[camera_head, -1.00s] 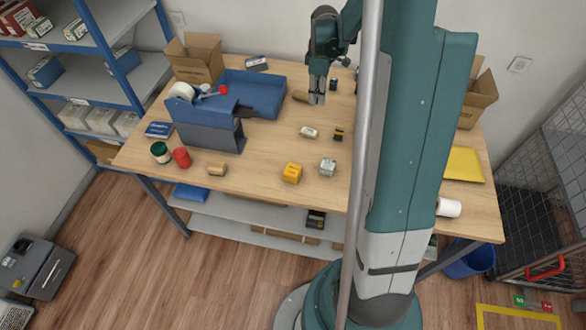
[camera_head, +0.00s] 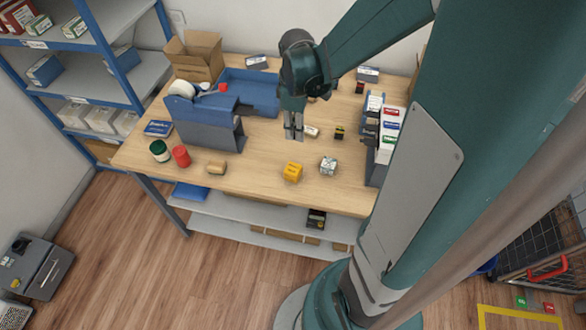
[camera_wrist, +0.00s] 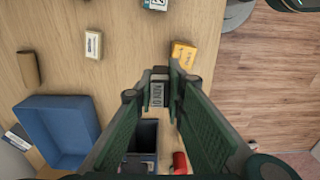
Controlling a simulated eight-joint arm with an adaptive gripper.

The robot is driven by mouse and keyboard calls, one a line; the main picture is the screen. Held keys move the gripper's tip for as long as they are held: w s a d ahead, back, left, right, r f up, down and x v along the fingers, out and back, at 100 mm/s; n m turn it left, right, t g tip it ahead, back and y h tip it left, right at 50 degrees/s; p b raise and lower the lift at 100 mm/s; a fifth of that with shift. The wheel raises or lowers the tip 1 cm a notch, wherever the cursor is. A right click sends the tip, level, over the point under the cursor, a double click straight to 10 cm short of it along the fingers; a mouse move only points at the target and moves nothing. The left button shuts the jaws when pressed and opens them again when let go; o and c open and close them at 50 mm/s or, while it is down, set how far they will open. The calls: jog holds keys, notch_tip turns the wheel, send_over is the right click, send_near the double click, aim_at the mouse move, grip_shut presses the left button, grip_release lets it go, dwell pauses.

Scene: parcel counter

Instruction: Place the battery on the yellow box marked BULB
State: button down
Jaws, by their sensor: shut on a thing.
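The yellow box (camera_head: 292,172) stands on the counter near its front edge. It also shows in the wrist view (camera_wrist: 184,54), just beyond and right of my fingertips, with dark lettering too small to read surely. My gripper (camera_head: 293,134) hangs above the counter, behind the yellow box in the head view. In the wrist view my gripper (camera_wrist: 160,88) is shut on a small dark grey block with light lettering, the battery (camera_wrist: 157,95). The battery is apart from the yellow box. In the head view the fingers mostly hide it.
A patterned cube box (camera_head: 328,166) stands right of the yellow box. A small white box (camera_head: 311,131) lies close behind my gripper. A brown roll (camera_head: 217,167), red jar (camera_head: 181,156) and blue tray (camera_head: 262,92) are to the left.

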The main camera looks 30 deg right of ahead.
jog(key=shift+s+a+f, duration=0.1)
jog(key=shift+s+a, duration=1.65)
jog(key=shift+s, duration=0.2)
jog(key=shift+f, duration=0.1)
send_over(293, 168)
jog(key=shift+f+b, duration=0.35)
jog(key=shift+f, duration=2.5)
jog(key=shift+f, duration=0.1)
jog(key=shift+f, duration=1.95)
jog(key=shift+f+b, duration=0.2)
jog(key=shift+b, duration=0.2)
jog(key=c, duration=2.4)
grip_release()
jog(key=shift+o, duration=0.2)
jog(key=shift+r, duration=0.35)
